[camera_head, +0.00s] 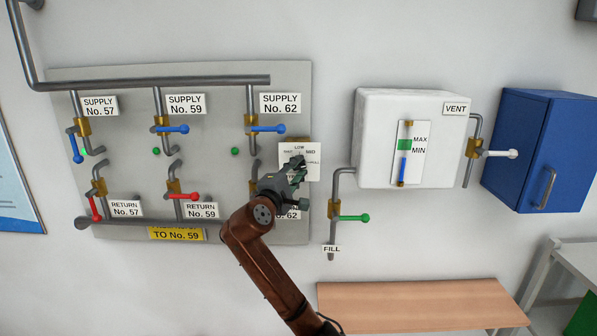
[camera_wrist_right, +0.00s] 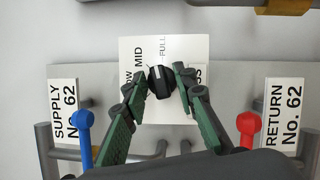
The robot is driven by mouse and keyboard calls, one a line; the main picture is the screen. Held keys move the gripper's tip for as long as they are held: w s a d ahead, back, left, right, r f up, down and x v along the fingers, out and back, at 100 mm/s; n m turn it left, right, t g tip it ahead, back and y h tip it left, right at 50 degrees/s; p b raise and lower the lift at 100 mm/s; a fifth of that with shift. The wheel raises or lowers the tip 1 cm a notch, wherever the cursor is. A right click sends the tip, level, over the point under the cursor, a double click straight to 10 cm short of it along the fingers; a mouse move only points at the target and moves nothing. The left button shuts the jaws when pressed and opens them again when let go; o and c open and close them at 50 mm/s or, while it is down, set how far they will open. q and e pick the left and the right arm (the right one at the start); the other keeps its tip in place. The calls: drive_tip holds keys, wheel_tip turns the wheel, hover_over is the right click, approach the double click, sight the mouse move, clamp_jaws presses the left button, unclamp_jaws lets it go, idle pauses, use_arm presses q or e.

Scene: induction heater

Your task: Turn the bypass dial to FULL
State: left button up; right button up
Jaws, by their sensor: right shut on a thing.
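The bypass dial is a black round knob (camera_wrist_right: 161,83) on a white plate (camera_wrist_right: 180,48), which also shows in the head view (camera_head: 313,160). MID, FULL and part of LOW can be read on the plate; the rest of its lettering is partly covered. A pale mark shows on the knob, but I cannot tell exactly which word it points at. My right gripper (camera_head: 298,181) is shut on the knob, with one green finger on each side in the right wrist view (camera_wrist_right: 162,74). My left gripper is not in view.
The blue SUPPLY No. 62 handle (camera_head: 268,129) is close above left of the right gripper. The red RETURN No. 62 handle (camera_wrist_right: 246,126) is close by in the wrist view. A green FILL handle (camera_head: 352,218) and white tank (camera_head: 377,140) stand to the right.

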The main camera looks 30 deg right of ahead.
drive_tip(key=shift+r+m+g, duration=0.1)
drive_tip(key=shift+m+g, duration=0.3)
drive_tip(key=shift+m, duration=0.8)
clamp_jaws()
drive_tip(key=shift+s+y, duration=0.1)
drive_tip(key=shift+y, duration=0.2)
drive_tip(key=o, duration=0.8)
unclamp_jaws()
drive_tip(key=shift+d, duration=0.1)
drive_tip(key=shift+a, duration=0.25)
drive_tip(key=v, duration=1.1)
drive_tip(key=shift+s+a, duration=0.2)
drive_tip(key=shift+s, duration=0.1)
